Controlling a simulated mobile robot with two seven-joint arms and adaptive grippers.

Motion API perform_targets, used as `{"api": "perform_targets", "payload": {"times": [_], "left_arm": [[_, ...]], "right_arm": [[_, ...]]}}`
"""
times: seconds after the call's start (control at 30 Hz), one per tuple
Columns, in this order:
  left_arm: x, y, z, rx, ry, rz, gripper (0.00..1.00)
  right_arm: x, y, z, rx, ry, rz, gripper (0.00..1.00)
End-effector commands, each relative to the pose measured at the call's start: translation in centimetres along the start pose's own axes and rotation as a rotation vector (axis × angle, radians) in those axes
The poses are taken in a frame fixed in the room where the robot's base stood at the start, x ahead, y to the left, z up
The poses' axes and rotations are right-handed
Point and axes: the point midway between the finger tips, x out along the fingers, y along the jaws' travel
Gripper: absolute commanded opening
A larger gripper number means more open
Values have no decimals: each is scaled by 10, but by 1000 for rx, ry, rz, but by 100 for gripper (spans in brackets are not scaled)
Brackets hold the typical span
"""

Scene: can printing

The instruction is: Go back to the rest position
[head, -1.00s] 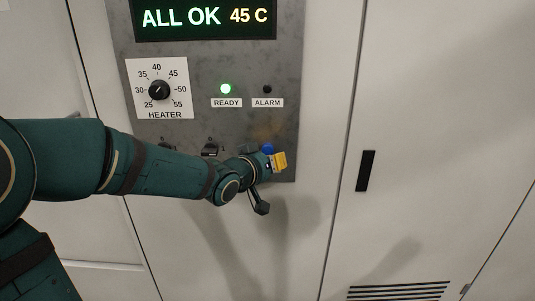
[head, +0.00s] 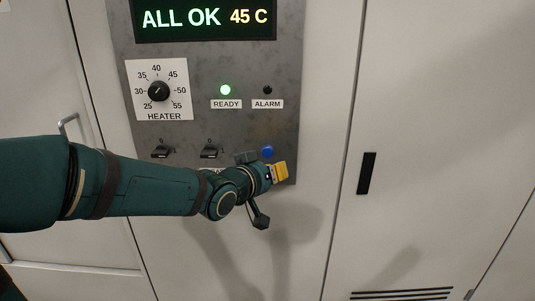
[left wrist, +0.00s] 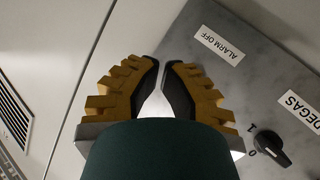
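My left gripper (head: 280,171) is in front of the lower right part of the grey control panel (head: 284,60), just below and right of a blue button (head: 267,152). I see clear space between its yellow fingertips and the button in the head view. In the left wrist view the two yellow-and-black fingers (left wrist: 161,64) are together at the tips with nothing between them. My right gripper is not in view.
The panel has a heater dial (head: 159,91), a lit green READY lamp (head: 225,90), a dark ALARM lamp (head: 267,89) and two black switches (head: 161,151) (head: 209,151). A cabinet door with a black handle (head: 366,173) is at right. An ALARM OFF label (left wrist: 219,45) shows in the wrist view.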

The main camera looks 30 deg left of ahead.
Motion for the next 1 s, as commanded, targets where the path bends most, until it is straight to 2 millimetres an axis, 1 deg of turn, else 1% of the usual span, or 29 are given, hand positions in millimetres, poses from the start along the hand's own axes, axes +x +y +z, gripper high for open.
{"api": "perform_targets", "payload": {"times": [0.27, 0.33, 0.37, 0.47, 0.57, 0.6, 0.63, 0.67, 0.7, 0.73, 0.77, 0.8, 0.87, 0.9, 0.97, 1.0], "left_arm": [[0, 0, 0, 0, 0, 0, 0], [0, 0, 0, 0, 0, 0, 0], [3, -1, 6, -1, -13, -1, 0], [19, -3, 37, -7, -83, -9, 0], [40, -8, 91, -15, -201, -21, 0], [47, -9, 116, -18, -255, -27, 0], [52, -10, 136, -20, -296, -32, 0], [55, -11, 156, -21, -337, -36, 0], [59, -13, 182, -23, -393, -42, 0], [60, -14, 201, -23, -434, -46, 0], [61, -14, 221, -24, -474, -50, 0], [61, -15, 247, -24, -530, -56, 0], [58, -16, 285, -24, -613, -64, 0], [54, -17, 311, -23, -669, -69, 0], [46, -18, 348, -21, -752, -76, 0], [38, -18, 372, -20, -808, -82, 0]], "right_arm": [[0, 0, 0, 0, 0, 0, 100], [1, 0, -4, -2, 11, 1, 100], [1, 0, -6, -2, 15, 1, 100], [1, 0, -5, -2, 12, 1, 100], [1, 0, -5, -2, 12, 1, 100], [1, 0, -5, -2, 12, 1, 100], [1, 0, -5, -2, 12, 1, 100], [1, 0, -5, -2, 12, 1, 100], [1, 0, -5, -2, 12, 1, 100], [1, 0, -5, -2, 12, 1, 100], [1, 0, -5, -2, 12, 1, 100], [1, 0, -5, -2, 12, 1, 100], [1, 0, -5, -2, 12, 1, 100], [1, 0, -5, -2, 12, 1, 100], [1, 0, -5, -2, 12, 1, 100], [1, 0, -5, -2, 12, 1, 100]]}}
